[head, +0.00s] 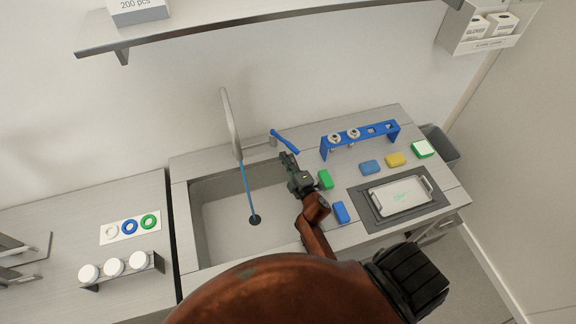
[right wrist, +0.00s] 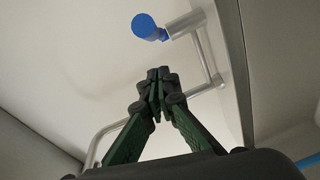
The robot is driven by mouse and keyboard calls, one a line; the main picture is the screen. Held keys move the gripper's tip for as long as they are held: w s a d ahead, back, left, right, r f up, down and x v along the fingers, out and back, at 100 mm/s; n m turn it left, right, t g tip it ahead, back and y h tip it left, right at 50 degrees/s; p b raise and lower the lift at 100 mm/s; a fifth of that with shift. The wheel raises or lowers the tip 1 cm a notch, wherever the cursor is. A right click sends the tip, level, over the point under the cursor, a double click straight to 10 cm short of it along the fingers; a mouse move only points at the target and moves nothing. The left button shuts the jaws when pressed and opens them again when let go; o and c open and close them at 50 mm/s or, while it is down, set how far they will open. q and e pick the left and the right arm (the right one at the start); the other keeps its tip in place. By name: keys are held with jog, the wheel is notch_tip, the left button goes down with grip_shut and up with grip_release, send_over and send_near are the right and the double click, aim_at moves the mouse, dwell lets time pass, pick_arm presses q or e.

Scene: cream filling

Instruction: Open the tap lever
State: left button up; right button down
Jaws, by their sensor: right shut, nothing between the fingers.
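The tap has a tall grey spout (head: 231,125) over the sink, with a blue lever (head: 285,141) to its right. A thin blue stream (head: 247,190) runs from the spout down to the dark drain. My right gripper (head: 286,158) is shut and empty, just below the lever in the head view. In the right wrist view the shut fingertips (right wrist: 158,76) are apart from the lever's round blue end (right wrist: 145,26), which shows beyond them beside the grey tap body (right wrist: 185,25). My left gripper is out of view.
The sink basin (head: 217,219) lies left of my right arm. A blue rack (head: 360,137), several coloured blocks and a white tray (head: 399,197) on a grey mat occupy the right counter. A shelf (head: 250,25) spans the wall above.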

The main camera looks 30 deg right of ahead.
jog(key=shift+w+d+f, duration=0.1)
jog(key=shift+d+f, duration=0.05)
jog(key=shift+d, duration=0.6)
jog(key=shift+d+f, duration=0.15)
jog(key=shift+d, duration=0.6)
jog(key=shift+d, duration=0.1)
jog(key=shift+d, duration=1)
jog(key=shift+a, duration=0.1)
jog(key=shift+a+r, duration=0.1)
jog(key=shift+a, duration=0.4)
send_near(294, 152)
jog(key=shift+s+a+r, duration=0.2)
jog(key=shift+s+a, duration=0.3)
jog(key=shift+s+a+r, duration=0.2)
jog(key=shift+s+a, duration=0.35)
